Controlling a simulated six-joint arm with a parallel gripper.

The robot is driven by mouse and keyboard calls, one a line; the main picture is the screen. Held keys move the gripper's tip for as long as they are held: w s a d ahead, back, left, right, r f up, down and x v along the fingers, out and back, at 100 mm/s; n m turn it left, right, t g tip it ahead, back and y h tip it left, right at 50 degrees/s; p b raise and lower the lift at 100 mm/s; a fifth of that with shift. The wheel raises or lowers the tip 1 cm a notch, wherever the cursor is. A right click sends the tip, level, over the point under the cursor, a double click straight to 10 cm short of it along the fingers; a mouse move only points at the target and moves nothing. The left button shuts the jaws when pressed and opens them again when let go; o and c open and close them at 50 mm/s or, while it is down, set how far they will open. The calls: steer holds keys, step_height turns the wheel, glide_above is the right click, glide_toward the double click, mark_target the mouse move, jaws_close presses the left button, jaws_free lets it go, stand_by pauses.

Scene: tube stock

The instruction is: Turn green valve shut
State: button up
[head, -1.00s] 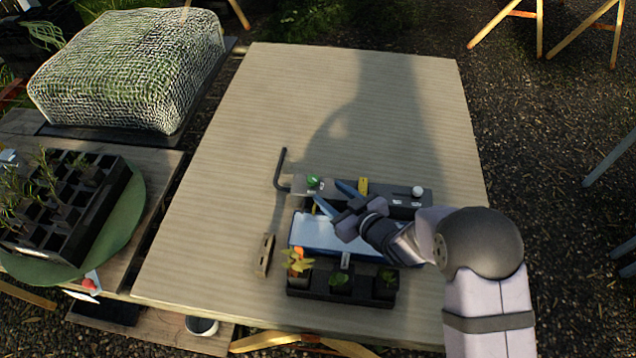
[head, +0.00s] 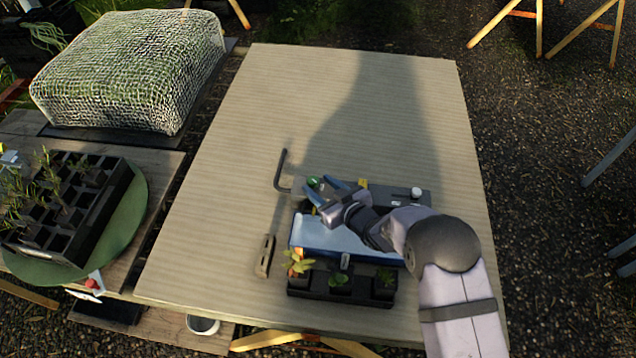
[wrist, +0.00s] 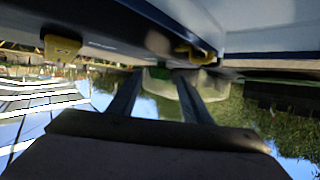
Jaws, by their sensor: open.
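The green valve (head: 313,182) is a small green knob at the left end of the dark manifold bar (head: 400,193) on the table. My gripper (head: 322,190) is open, with its two blue fingers pointing toward the green valve from the right. In the head view the fingertips are close to the valve; I cannot tell whether they touch it. In the wrist view a green shape (wrist: 160,73) shows between the far ends of the fingers, blurred. A yellow part (head: 363,183) and a white knob (head: 416,191) also sit on the bar. My gripper hides part of the bar.
A blue-rimmed tray (head: 318,236) lies in front of the bar. A black planter with seedlings (head: 340,283) stands nearer the front edge. A bent dark pipe (head: 282,168) rises at the bar's left end. A small wooden block (head: 265,256) lies left of the tray. The table's back is clear.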

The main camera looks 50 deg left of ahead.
steer(key=shift+a+f, duration=0.25)
steer(key=shift+a, duration=0.4)
steer(key=c, duration=1.1)
steer(key=shift+o, duration=0.2)
steer(key=shift+s+a+b, duration=0.1)
steer(key=shift+b, duration=0.2)
steer(key=shift+m+t+b, duration=0.3)
steer(key=shift+m+t, duration=0.3)
steer(key=shift+t, duration=0.1)
